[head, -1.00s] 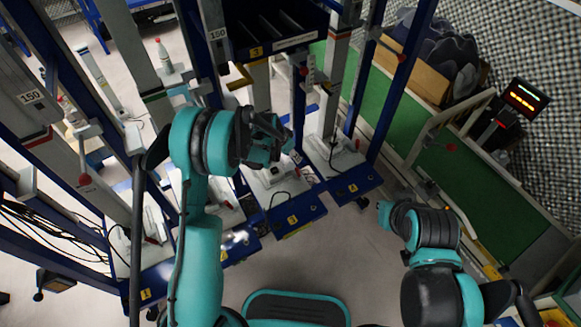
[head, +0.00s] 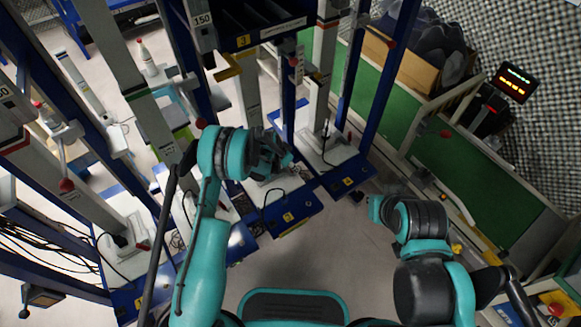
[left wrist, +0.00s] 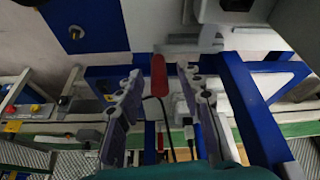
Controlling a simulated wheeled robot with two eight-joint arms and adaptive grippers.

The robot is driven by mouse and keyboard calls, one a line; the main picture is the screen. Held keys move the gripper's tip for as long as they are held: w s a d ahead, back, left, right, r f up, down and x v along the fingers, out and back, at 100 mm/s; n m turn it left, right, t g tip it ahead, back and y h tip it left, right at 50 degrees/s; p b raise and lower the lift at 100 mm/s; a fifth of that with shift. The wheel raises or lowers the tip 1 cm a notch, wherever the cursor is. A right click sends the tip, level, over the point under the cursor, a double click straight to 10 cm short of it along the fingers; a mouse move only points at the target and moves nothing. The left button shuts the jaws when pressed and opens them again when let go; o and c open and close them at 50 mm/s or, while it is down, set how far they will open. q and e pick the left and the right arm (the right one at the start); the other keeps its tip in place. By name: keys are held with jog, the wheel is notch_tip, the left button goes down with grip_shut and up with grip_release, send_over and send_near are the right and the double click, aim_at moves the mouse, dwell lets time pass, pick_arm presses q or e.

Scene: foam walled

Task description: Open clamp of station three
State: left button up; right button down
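Station three is the blue-edged bench bay marked 3 (head: 288,217) in the head view, with a white plate on top. My left gripper (head: 276,157) is over this bay and hides most of its clamp there. In the left wrist view a red clamp handle (left wrist: 158,76) stands between the two spread fingers of my left gripper (left wrist: 165,100), with a gap on each side. A grey metal bracket (left wrist: 190,44) is close by the handle. My right gripper (head: 376,208) is off to the right, away from the bench; its fingers are not clear.
Neighbouring bays stand on both sides, with upright posts and a red-knobbed lever (head: 67,185) at left. A dark shelf bin (head: 245,20) is above. A green conveyor (head: 465,165) and lit display (head: 515,82) are at right. Bare floor lies between bench and conveyor.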

pick_arm(q)
grip_shut()
jog(key=shift+w+d, duration=0.1)
jog(key=shift+w+d+f+g+y, duration=0.1)
jog(key=shift+w+d+g+y, duration=0.5)
jog(key=shift+d+g+y, duration=0.4)
jog(key=shift+w+d+g+y, duration=0.6)
jog(key=shift+g+y, duration=0.1)
jog(key=shift+y, duration=0.6)
grip_release()
